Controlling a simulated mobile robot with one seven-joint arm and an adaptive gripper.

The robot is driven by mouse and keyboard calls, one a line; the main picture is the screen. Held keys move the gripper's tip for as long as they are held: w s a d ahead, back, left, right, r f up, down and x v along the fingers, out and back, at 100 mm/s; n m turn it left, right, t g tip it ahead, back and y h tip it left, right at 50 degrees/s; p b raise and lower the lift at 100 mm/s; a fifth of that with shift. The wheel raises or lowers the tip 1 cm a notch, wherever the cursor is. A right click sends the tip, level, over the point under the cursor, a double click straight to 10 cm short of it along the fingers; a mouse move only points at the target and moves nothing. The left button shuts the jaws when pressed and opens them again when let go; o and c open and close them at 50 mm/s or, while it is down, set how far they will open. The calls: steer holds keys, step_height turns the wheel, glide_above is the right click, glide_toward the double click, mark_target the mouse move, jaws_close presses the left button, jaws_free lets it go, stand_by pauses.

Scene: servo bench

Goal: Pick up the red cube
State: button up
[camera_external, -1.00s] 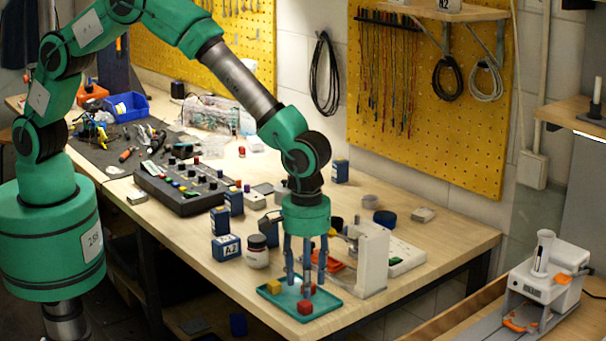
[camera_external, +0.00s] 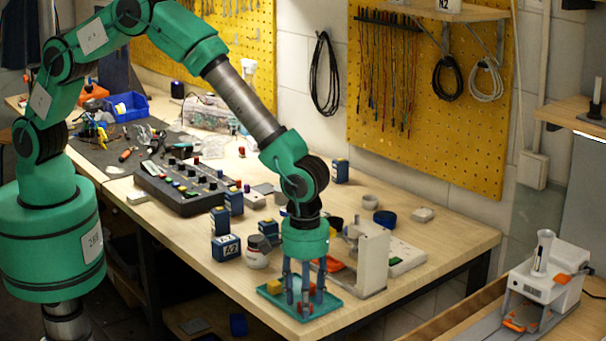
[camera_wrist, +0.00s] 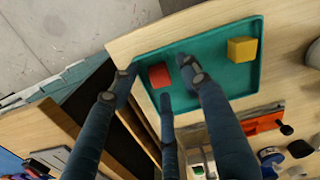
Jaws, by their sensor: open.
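The red cube (camera_wrist: 159,76) lies in a teal tray (camera_wrist: 200,99), near the tray's left side in the wrist view. A yellow cube (camera_wrist: 242,49) lies in the same tray to its right. My three-fingered gripper (camera_wrist: 158,82) is open and points down over the tray, with its fingers spread around the red cube. I cannot tell whether any finger touches it. In the external view my gripper (camera_external: 305,298) is low over the tray (camera_external: 330,308), and a finger partly hides the red cube (camera_external: 306,308). The yellow cube (camera_external: 274,286) shows at the left.
The tray sits at the bench's front corner, close to the edge. A white upright fixture (camera_external: 372,262) stands just right of my gripper. A small jar (camera_external: 257,252) and several blue boxes (camera_external: 226,248) stand to the left. An orange part (camera_wrist: 262,122) lies beside the tray.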

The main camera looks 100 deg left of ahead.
steer(key=shift+c, duration=0.5)
steer(key=c, duration=0.7)
steer(key=shift+r, duration=0.1)
steer(key=shift+r, duration=0.55)
steer(key=shift+s+a+r, duration=0.1)
steer(key=shift+s+r, duration=0.1)
steer(key=shift+r, duration=0.4)
steer(key=shift+s+r, duration=0.15)
steer(key=shift+r, duration=0.45)
steer(key=s+a, duration=0.1)
steer(key=s, duration=0.3)
steer(key=s+a+r, duration=0.1)
steer(key=s+a, duration=0.1)
steer(key=s, duration=0.3)
steer(key=s+a, duration=0.2)
steer(key=s, duration=0.3)
steer(key=shift+s+r+p, duration=0.15)
steer(key=shift+s+p, duration=0.1)
steer(key=shift+p, duration=0.1)
